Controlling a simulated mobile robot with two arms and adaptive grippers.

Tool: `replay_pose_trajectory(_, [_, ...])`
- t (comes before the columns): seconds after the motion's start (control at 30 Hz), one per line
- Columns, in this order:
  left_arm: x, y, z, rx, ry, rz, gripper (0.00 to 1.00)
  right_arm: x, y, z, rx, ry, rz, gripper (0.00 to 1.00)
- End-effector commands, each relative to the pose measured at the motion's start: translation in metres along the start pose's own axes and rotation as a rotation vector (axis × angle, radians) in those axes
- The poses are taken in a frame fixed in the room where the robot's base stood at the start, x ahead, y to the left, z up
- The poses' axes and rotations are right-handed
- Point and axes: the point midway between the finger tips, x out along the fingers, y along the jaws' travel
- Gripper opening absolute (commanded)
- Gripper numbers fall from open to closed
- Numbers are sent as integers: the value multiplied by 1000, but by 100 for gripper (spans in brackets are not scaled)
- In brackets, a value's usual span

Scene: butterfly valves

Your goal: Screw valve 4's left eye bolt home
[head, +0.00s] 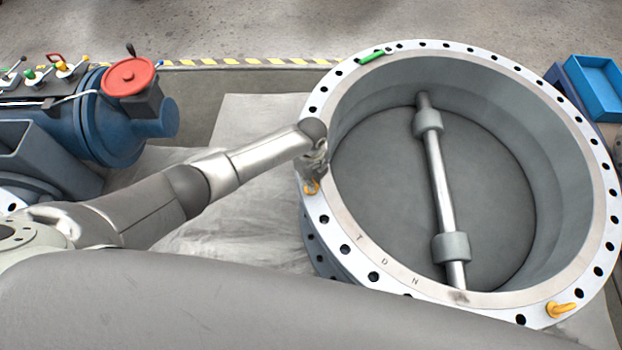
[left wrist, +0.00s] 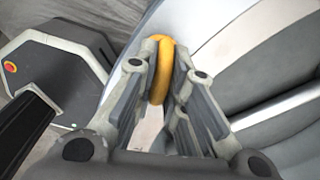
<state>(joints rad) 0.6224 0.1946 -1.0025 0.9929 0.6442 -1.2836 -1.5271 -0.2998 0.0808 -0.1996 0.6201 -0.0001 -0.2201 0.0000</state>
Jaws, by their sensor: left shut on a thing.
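The large grey valve (head: 342,237) lies with its round flange facing up, and a shaft (head: 440,185) crosses its bore. The left eye bolt, a yellow ring (head: 312,187), stands at the flange's left edge; it also shows in the left wrist view (left wrist: 161,72). My left gripper (head: 314,172) is over that edge, with its fingers pointing down. In the left wrist view the gripper (left wrist: 163,92) has the yellow ring between its fingers and is shut on it. The bolt's thread and seat are hidden. My right gripper is not in view.
A second yellow eye bolt (head: 560,309) sits at the flange's lower right. A green object (head: 371,57) lies on the flange's upper left rim. A blue machine with a red handwheel (head: 129,77) stands at left, a blue bin (head: 594,87) at upper right.

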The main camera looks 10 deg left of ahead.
Motion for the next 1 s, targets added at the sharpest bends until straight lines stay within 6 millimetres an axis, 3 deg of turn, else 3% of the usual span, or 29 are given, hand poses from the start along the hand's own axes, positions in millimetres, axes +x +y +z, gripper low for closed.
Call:
replay_pose_trajectory(0.5, [-1,-1,1,364,-1,-2,0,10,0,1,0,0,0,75])
replay_pose_trajectory(1.0, [-1,-1,0,447,-1,-2,0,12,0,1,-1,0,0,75])
